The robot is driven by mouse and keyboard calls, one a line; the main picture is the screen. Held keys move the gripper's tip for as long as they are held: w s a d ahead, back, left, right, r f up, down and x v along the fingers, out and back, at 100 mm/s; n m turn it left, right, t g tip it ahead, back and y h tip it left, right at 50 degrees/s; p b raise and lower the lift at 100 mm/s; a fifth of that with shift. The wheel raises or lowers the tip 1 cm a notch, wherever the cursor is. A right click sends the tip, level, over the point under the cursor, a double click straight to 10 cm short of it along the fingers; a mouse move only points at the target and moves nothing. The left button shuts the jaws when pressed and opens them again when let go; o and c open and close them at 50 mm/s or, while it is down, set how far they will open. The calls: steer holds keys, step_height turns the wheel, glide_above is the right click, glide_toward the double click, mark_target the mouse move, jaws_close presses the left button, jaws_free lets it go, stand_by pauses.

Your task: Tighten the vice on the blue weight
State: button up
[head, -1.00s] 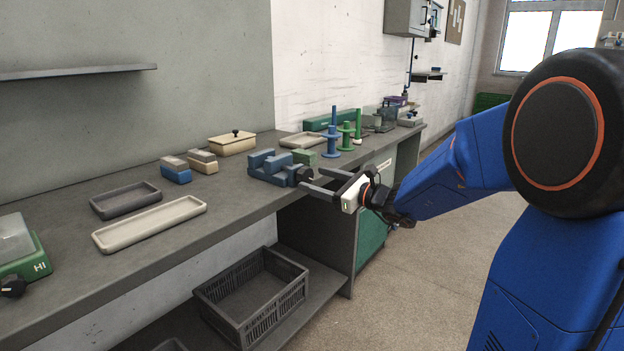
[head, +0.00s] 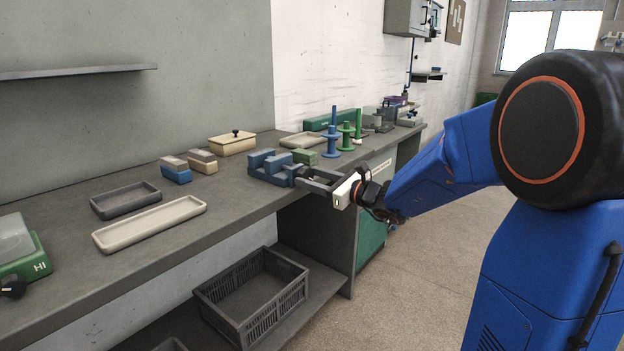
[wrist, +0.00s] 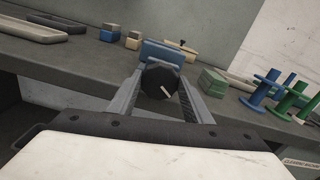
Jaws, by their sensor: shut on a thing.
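The blue vice (head: 268,174) stands near the bench's front edge, with blue upright blocks on it; I cannot tell a separate blue weight from its jaws. Its black round knob (wrist: 161,79) with a white mark faces me in the wrist view, in front of the blue vice body (wrist: 168,53). My gripper (head: 303,177) reaches in from the right, and its two grey fingers are shut on the knob, one on each side. In the head view the fingers hide most of the knob.
A blue block with a grey top (head: 176,170) and a beige one (head: 202,161) stand left of the vice. A green block (head: 304,157) and green and blue spindles (head: 331,140) stand close behind. Trays (head: 150,223) lie further left. A crate (head: 250,295) sits below.

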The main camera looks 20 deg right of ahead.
steer(key=shift+m, duration=1.1)
steer(key=o, duration=1.1)
steer(key=shift+c, duration=0.2)
steer(key=v, duration=1.7)
steer(key=shift+s+d, duration=0.15)
